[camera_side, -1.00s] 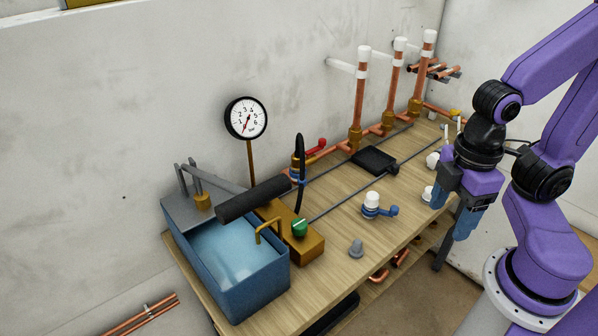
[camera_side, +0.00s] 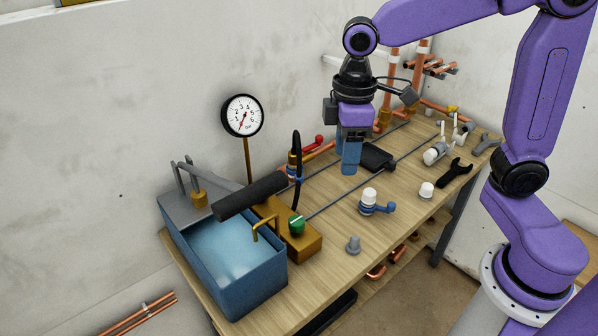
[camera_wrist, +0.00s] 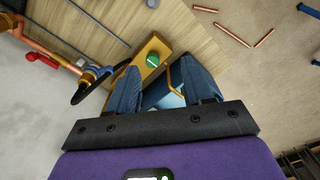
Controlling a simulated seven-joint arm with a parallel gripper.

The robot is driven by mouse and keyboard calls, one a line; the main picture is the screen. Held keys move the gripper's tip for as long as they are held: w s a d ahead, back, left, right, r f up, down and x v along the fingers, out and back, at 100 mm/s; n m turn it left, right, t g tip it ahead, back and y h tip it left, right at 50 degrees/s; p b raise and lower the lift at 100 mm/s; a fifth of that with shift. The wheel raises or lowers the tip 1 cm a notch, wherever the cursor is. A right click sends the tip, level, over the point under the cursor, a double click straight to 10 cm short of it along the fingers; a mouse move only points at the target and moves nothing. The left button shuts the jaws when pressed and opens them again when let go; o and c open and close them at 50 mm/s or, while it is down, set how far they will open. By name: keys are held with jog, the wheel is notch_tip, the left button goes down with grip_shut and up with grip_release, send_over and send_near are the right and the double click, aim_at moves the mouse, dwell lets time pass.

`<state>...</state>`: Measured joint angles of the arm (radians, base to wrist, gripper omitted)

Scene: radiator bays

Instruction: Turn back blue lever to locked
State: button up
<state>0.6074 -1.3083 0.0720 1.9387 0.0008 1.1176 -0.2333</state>
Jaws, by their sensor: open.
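A brass block with a green knob (camera_side: 297,225), a black hose (camera_side: 298,160) and a red lever (camera_side: 314,142) are left of my gripper. A blue water tank (camera_side: 238,285) is at the left end.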

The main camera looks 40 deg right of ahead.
jog(key=r+m, duration=0.1)
jog(key=m, duration=0.1)
send_over(299, 175)
jog(key=s, duration=0.1)
jog(key=w, duration=0.1)
notch_tip(299, 175, down, 17)
jog(key=shift+f, duration=0.1)
jog(key=shift+c, duration=0.4)
grip_shut()
